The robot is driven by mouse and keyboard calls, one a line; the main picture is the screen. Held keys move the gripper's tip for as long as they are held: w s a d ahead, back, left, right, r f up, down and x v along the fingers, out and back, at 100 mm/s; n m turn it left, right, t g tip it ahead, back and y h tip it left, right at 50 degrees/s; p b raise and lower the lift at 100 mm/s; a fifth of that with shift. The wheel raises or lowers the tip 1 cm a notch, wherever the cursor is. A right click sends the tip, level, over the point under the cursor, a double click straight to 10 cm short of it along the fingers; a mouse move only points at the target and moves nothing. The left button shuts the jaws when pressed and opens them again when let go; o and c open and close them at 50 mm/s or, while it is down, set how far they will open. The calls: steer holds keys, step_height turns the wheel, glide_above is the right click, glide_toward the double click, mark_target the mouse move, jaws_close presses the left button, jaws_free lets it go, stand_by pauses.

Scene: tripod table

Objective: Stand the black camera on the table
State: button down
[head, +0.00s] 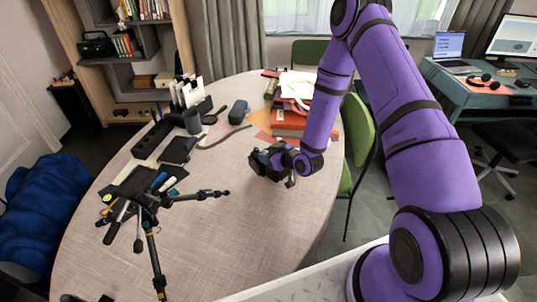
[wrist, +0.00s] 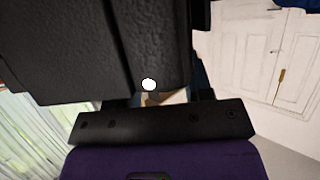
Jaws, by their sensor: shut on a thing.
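The black camera (head: 262,160) is at the middle-right of the round table (head: 215,235) in the head view. My gripper (head: 281,162) is shut on it from its right side, and the fingers are mostly hidden behind the wrist and the camera. The camera is at or just above the tabletop; I cannot tell if it touches. In the wrist view, the camera's dark textured body (wrist: 100,45) fills the upper left, close against my gripper (wrist: 160,100), whose fingertips are hidden.
A black tripod (head: 150,225) lies at the table's front left. A grey case (head: 238,112), a dark cup (head: 192,122) and a long black box (head: 152,139) stand farther back. Red boxes (head: 288,123) are behind my gripper. A green chair (head: 358,125) is at right. The front middle is clear.

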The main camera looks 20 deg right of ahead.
steer(key=shift+f, duration=0.65)
stand_by(0.7)
steer(key=shift+c, duration=2.3)
jaws_free()
